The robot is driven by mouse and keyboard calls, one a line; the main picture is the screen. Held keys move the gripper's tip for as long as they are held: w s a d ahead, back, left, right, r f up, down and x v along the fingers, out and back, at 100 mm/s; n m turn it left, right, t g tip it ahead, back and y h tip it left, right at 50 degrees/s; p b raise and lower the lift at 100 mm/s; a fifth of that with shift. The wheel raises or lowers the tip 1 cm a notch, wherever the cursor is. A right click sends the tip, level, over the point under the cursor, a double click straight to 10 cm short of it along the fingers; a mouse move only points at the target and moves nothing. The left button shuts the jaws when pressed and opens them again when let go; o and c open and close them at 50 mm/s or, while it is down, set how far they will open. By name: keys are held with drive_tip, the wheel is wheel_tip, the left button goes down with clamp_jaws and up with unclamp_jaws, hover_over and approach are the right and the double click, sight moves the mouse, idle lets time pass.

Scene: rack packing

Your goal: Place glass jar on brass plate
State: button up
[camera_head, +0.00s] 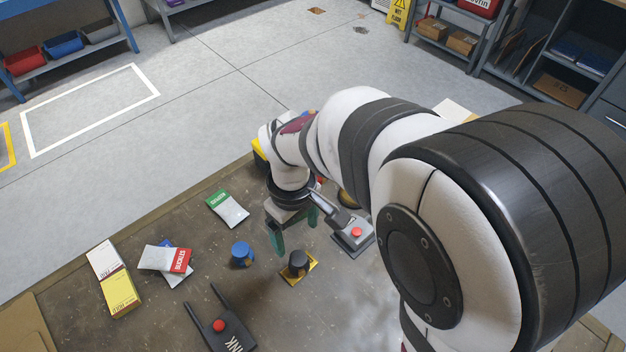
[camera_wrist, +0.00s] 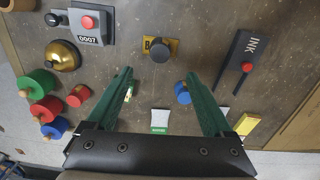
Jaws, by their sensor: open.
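My gripper (camera_head: 294,230) is open above the table; its green fingers also show in the wrist view (camera_wrist: 159,76), with bare table between their tips. I cannot pick out a clearly transparent glass jar. A yellow, brass-like plate (camera_head: 285,279) lies in front of the gripper, and a dark round-topped piece (camera_head: 298,261) stands on it. In the wrist view this plate (camera_wrist: 175,44) bears a partly hidden letter, and the dark piece (camera_wrist: 160,50) covers its middle. A small blue capped cylinder (camera_head: 242,255) stands left of the plate; it shows near the right finger in the wrist view (camera_wrist: 182,93).
A long dark INK piece (camera_head: 232,333) with a red knob lies at the front. A grey box with a red button (camera_head: 353,238) stands right of the gripper. A brass dome (camera_wrist: 62,56) and coloured spools (camera_wrist: 46,108) lie left in the wrist view. Packets (camera_head: 228,208) lie left.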

drive_tip(key=s+d+r+m+y, duration=0.1)
drive_tip(key=s+d+r+m, duration=0.2)
drive_tip(key=s+d+m, duration=0.3)
drive_tip(key=s+d+r+m, duration=0.4)
drive_tip(key=s+d+m, duration=0.1)
drive_tip(key=s+m, duration=0.4)
drive_tip(key=shift+s+d+y, duration=0.35)
drive_tip(key=shift+s+y, duration=0.05)
